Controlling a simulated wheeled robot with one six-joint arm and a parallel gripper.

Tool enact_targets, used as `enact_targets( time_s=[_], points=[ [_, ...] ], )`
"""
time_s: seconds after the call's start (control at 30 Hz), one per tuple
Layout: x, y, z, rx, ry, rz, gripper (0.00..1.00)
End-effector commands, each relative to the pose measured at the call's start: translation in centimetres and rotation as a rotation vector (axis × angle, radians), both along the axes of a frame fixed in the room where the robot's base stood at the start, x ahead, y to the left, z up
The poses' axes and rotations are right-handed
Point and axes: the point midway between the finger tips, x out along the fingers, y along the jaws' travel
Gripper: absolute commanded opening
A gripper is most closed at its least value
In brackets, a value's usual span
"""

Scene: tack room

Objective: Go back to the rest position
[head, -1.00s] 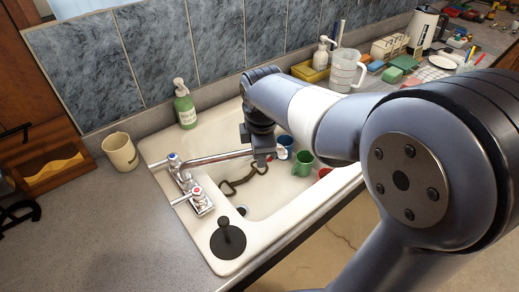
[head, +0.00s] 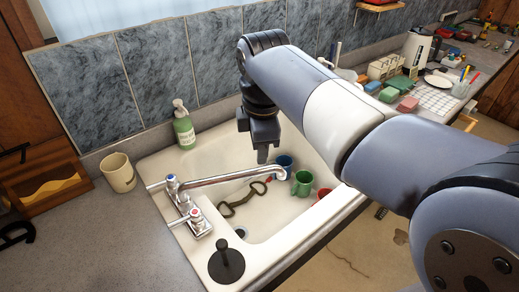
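My gripper (head: 262,155) hangs above the white sink (head: 262,222), fingers pointing down near the end of the faucet spout (head: 222,179). No object shows between the fingers, but I cannot tell whether they are open or shut. In the basin lie a dark metal bit-like piece (head: 243,199), a green mug (head: 302,184), a blue mug (head: 285,164) and a red cup (head: 323,193). My arm crosses the right half of the picture and hides part of the sink's right side and the counter behind it.
A cream mug (head: 118,172) and a green soap bottle (head: 183,126) stand by the sink's left and back edges. A black plunger-like stopper (head: 227,262) sits on the front rim. Several sponges and a kettle (head: 418,46) are at the back right. The left counter (head: 110,240) is mostly clear.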

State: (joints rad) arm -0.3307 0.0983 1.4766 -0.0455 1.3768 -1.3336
Motion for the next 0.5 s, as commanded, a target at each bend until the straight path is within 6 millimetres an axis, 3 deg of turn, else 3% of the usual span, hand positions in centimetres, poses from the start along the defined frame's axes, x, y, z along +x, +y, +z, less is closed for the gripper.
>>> enact_targets(
  time_s=[0.3,0.5],
  points=[
    [0.0,0.0,-0.3,0.0,0.001,0.0,0.39],
    [0.4,0.0,-2.6,-0.001,0.005,0.0,0.39]
  ],
)
